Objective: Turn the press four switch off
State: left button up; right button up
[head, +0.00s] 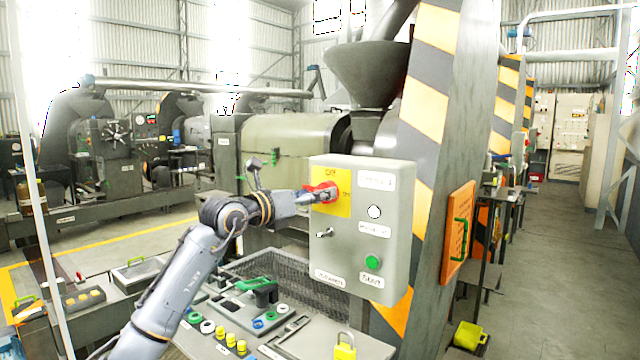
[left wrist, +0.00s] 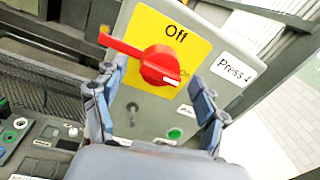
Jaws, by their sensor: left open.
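The press four switch is a red rotary handle (head: 325,190) on a yellow plate (head: 329,207) at the upper left of a grey control box (head: 385,245). In the left wrist view the red handle (left wrist: 158,65) lies between my fingers, its white-marked end toward the partly hidden "On" label. "Off" (left wrist: 176,34) is printed above it, and a "Press 4" label (left wrist: 234,70) is to the right. My left gripper (head: 314,194) is at the handle; in the left wrist view its open fingers (left wrist: 155,84) stand either side of it. I cannot tell whether they touch. My right gripper is not in view.
The box also carries a white lamp (head: 375,211), a small toggle (head: 325,233) and a green button (head: 372,262). A striped column (head: 425,130) stands behind it. A bench with tools and buttons (head: 262,325) lies below. The aisle at right (head: 555,270) is clear.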

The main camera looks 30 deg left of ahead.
pick_arm(q)
jog(key=shift+w+d, duration=0.2)
jog(key=shift+w, duration=0.95)
jog(key=c, duration=1.1)
